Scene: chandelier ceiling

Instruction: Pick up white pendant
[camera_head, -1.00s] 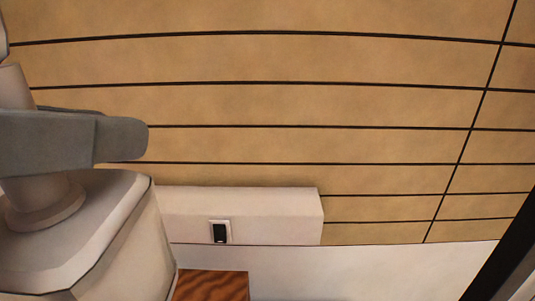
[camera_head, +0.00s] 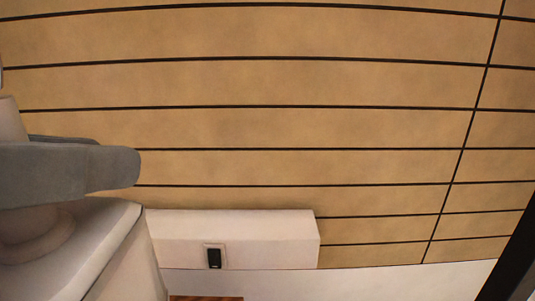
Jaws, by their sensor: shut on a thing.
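No white pendant that I can make out shows in the head view. My gripper is not in view. Only grey and white parts of my own arm and body show at the left side, and they hide what is behind them.
A white box-like ledge (camera_head: 270,235) with a small black switch (camera_head: 214,258) is at lower middle. A strip of reddish-brown wood (camera_head: 205,298) shows at the bottom edge. A dark slanted bar (camera_head: 515,255) stands lower right.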

